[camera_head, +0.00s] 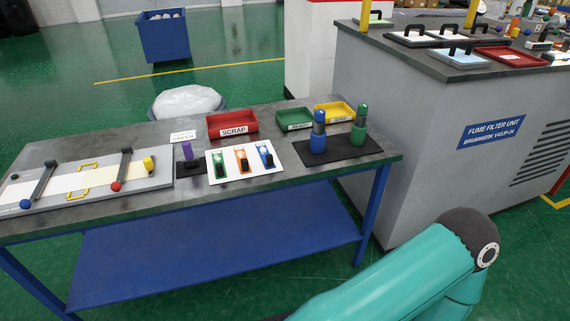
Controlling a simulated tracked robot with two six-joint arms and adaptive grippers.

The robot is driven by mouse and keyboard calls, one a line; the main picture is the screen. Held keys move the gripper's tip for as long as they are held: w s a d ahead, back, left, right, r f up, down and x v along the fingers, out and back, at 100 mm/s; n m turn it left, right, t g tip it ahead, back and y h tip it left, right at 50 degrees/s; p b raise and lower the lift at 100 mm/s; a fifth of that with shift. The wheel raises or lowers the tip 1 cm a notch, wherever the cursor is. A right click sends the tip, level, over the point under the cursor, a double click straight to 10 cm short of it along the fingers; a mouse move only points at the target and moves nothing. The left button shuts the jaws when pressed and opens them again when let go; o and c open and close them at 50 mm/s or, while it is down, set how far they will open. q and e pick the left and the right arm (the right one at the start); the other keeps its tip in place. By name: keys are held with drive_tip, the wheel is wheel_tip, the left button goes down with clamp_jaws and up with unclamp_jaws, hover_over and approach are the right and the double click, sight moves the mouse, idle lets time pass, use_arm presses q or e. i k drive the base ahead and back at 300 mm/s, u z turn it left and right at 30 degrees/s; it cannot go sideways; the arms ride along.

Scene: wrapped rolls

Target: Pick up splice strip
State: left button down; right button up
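No item is clearly identifiable as the splice strip. A grey board (148,184) at the left of the table carries a pale band, a yellow outlined frame (83,181) and two dark levers with blue and red knobs. A white card (269,168) beside it holds three small pieces: green (219,166), orange (242,160) and blue (265,155), each with a pale part. I cannot tell whether any is the strip. A teal arm link of mine crosses the lower right, but neither gripper is in view.
Red SCRAP (232,124), green (295,119) and yellow (335,112) trays line the table's back. Blue (318,142) and green (358,134) cylinders stand on a dark mat (340,155). A purple piece (187,150) stands left of the card. A grey fume filter unit (410,130) stands right.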

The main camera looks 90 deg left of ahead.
sight(219, 166)
drive_tip(key=z, duration=0.5)
drive_tip(key=i, duration=0.3)
drive_tip(key=u, duration=2.15)
drive_tip(key=i, duration=0.2)
drive_tip(key=u, duration=2.3)
drive_tip(key=k, duration=0.6)
drive_tip(key=u, duration=0.3)
drive_tip(key=i, duration=1.65)
drive_tip(key=z, duration=0.35)
